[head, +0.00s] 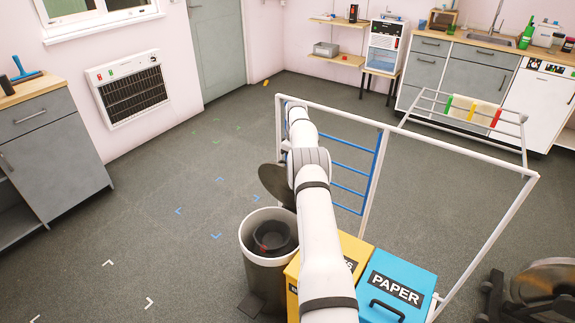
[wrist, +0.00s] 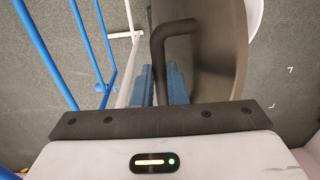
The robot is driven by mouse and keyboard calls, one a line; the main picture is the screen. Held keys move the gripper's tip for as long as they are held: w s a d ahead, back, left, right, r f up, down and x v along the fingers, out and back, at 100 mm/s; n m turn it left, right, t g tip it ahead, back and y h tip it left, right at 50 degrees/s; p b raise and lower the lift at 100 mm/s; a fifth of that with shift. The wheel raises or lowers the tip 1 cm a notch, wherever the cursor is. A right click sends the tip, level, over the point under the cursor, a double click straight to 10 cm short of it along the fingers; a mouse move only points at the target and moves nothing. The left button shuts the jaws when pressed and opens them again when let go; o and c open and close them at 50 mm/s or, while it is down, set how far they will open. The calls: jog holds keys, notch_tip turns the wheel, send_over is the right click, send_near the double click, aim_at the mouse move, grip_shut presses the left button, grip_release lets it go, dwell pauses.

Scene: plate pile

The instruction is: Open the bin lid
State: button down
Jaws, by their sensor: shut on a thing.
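The round grey bin (head: 262,275) stands on the floor left of the yellow box, its mouth uncovered, showing a dark inner bucket and something reddish. Its dark round lid (head: 272,182) is tilted up steeply behind the mouth, partly hidden by my arm. In the wrist view the lid (wrist: 222,60) stands nearly edge-on, with a black bent handle (wrist: 166,38) on its left side. My gripper (wrist: 161,85) is shut on the handle with its blue fingers. In the head view my arm hides the gripper.
A yellow box (head: 350,248) and a blue paper box (head: 400,275) stand right of the bin. A white frame (head: 455,160) with blue bars (head: 350,167) rises close behind and right of my arm. The floor to the left is open, with corner marks.

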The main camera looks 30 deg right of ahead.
jog(key=shift+d+f, duration=0.1)
jog(key=shift+f, duration=0.4)
jog(key=c, duration=1.9)
grip_release()
jog(key=o, duration=0.3)
jog(key=shift+w+f, duration=0.2)
jog(key=shift+w, duration=0.05)
jog(key=shift+o, duration=0.7)
jog(key=shift+s+d+r, duration=0.1)
jog(key=shift+r, duration=0.2)
notch_tip(320, 180, up, 8)
jog(key=p, duration=0.4)
jog(key=shift+d, duration=0.25)
jog(key=shift+f, duration=0.15)
